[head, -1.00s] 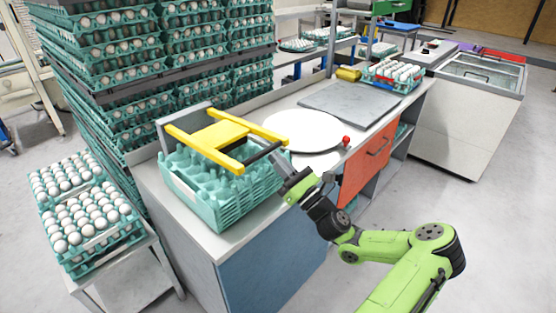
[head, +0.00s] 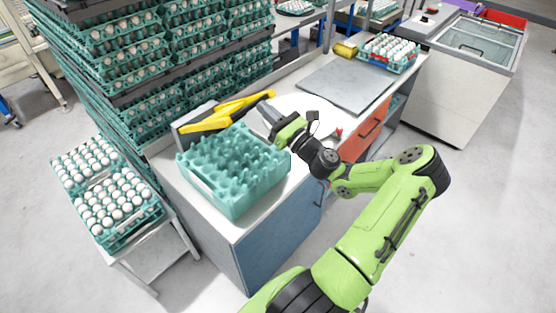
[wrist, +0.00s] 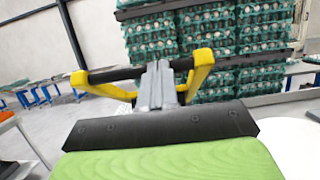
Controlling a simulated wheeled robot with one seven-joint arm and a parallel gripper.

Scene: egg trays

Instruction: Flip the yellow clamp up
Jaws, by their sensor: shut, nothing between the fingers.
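The yellow clamp (head: 226,112) is raised at a slant above the back of the stack of teal egg trays (head: 236,172) on the counter. In the wrist view the clamp's yellow arms (wrist: 201,72) stand left and right of my gripper, with its dark crossbar (wrist: 117,74) running behind the fingers. My gripper (head: 268,113) is at the clamp's right end, above the trays' back right corner. Its fingers also show in the wrist view (wrist: 157,88), shut together with nothing between them. I cannot tell whether they touch the bar.
A white round plate (head: 303,112) and a grey slab (head: 345,83) lie right of the trays. A small red knob (head: 338,132) is near the counter's front edge. Tall stacks of egg trays (head: 165,75) stand behind. Another egg-filled tray (head: 388,54) is at the far end.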

